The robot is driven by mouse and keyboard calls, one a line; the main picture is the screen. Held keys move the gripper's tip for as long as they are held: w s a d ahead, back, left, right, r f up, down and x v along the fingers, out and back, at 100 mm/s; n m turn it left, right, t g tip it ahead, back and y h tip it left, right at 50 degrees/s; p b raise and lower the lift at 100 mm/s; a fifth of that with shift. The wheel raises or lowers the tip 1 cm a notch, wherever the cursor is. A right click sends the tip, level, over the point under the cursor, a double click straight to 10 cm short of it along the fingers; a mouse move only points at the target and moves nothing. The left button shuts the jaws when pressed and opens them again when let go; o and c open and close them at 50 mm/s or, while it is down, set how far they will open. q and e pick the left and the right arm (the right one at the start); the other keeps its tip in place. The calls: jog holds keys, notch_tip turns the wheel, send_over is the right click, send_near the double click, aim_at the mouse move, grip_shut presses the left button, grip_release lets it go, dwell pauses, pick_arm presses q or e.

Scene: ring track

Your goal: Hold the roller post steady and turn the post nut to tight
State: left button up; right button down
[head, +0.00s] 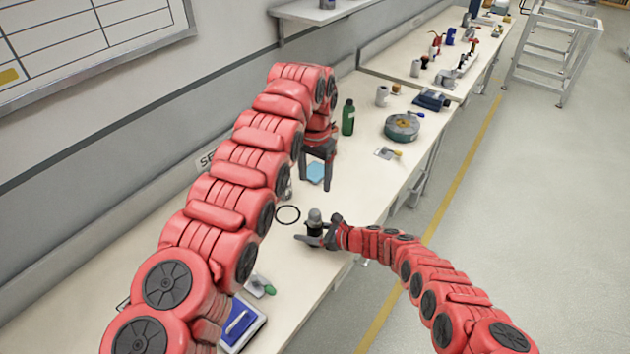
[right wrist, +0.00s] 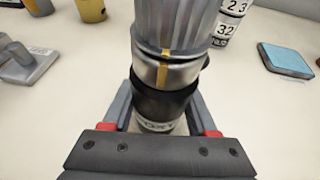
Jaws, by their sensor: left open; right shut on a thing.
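The roller post (head: 314,226) stands upright on the bench. In the right wrist view the post (right wrist: 160,103) has a black lower body and a plain silver band. The ridged silver post nut (right wrist: 175,25) sits above the band. A yellow mark on the nut's lower rim and one on the band look nearly in line. My right gripper (head: 318,238) is shut on the black body, one finger on each side, below the nut. My left gripper (head: 316,178) is open and empty, pointing down, behind the post and apart from it.
A black ring (head: 288,214) lies flat beside the post. A light-blue pad (head: 315,172) is by my left gripper. A green bottle (head: 348,118) and round tin (head: 402,127) stand farther back. A blue-and-white tray (head: 241,324) and green-handled tool (head: 262,286) lie nearer.

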jog(key=shift+c, duration=0.5)
grip_release()
jog(key=shift+d, duration=0.1)
